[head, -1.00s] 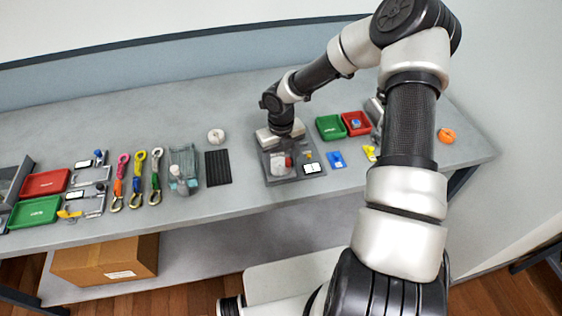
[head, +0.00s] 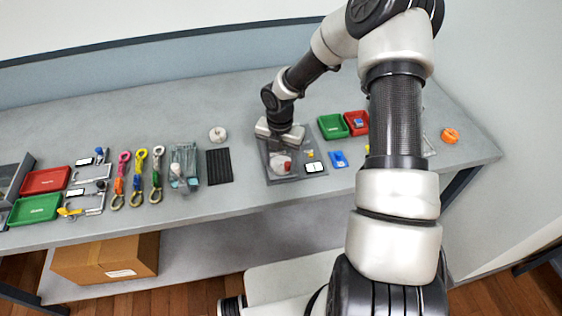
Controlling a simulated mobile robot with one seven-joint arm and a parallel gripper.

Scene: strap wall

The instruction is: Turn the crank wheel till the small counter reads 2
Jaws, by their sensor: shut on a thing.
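The crank unit is a grey plate (head: 279,179) lying on the bench, partly under my arm. Its pale crank wheel (head: 277,164) has a red part (head: 287,166) on its right side. The small counter is a white window (head: 315,168) at the plate's front right; its digits are too small to read. My gripper (head: 281,150) reaches down over the back of the wheel and is shut on it. The fingertips and the exact point of grip are hidden or too small to make out.
A blue piece (head: 338,159) lies right of the plate, with a green tray (head: 332,127) and a red tray (head: 355,122) behind. A black ribbed mat (head: 219,167) and a white round thing (head: 218,134) are to the left. An orange ring (head: 450,135) lies far right.

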